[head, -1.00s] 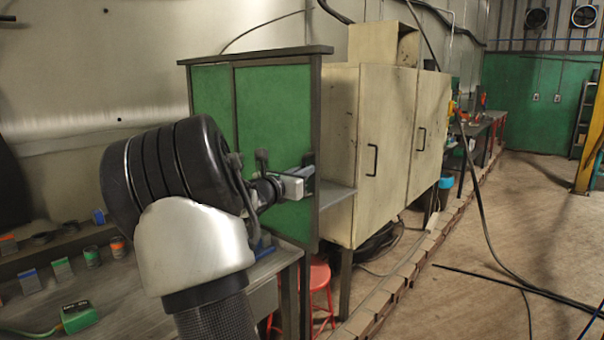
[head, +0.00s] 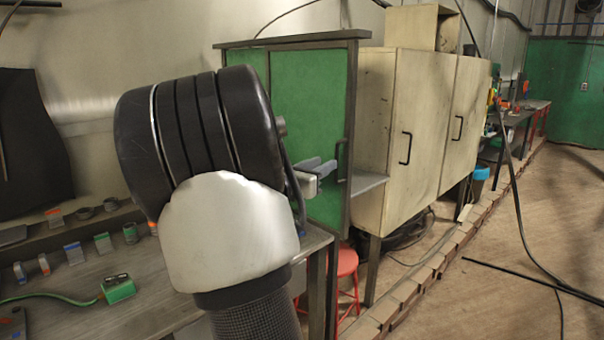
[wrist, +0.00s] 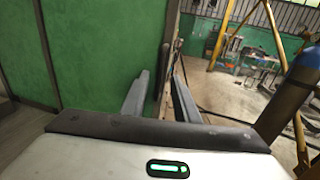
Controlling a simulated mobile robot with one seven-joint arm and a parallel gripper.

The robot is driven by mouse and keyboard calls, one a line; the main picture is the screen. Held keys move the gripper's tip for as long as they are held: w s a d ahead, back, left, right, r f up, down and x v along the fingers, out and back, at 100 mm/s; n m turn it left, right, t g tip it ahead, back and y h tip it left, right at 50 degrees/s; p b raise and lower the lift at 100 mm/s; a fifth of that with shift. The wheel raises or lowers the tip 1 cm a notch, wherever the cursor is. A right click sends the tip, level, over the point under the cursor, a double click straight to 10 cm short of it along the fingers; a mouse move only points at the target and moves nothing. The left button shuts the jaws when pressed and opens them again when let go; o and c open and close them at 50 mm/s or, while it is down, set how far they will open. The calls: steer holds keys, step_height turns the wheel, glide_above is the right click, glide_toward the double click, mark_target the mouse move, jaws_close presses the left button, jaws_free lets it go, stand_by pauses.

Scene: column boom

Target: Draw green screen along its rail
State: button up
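The green screen (head: 312,110) stands in a dark frame in the head view, partly hidden behind my arm. A dark upright handle (head: 342,162) is near its right edge. My gripper (head: 318,172) is in front of the screen, a little left of the handle in the picture. In the wrist view, the green screen (wrist: 100,60) fills the left side. My gripper (wrist: 160,97) shows two grey fingers spread apart. The dark handle (wrist: 164,85) appears between or just beyond them; I cannot tell its depth, and no grip on it shows.
A beige cabinet (head: 385,120) stands right of the screen, with a grey shelf (head: 368,184) between. A workbench (head: 150,300) with small items and a red stool (head: 345,265) are below. Dark hoses cross the open floor (head: 500,240) at right.

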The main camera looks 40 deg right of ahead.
steer(key=s+a, duration=0.1)
steer(key=a, duration=0.8)
steer(key=shift+s+p, duration=0.4)
steer(key=shift+p, duration=0.05)
steer(key=shift+s, duration=0.1)
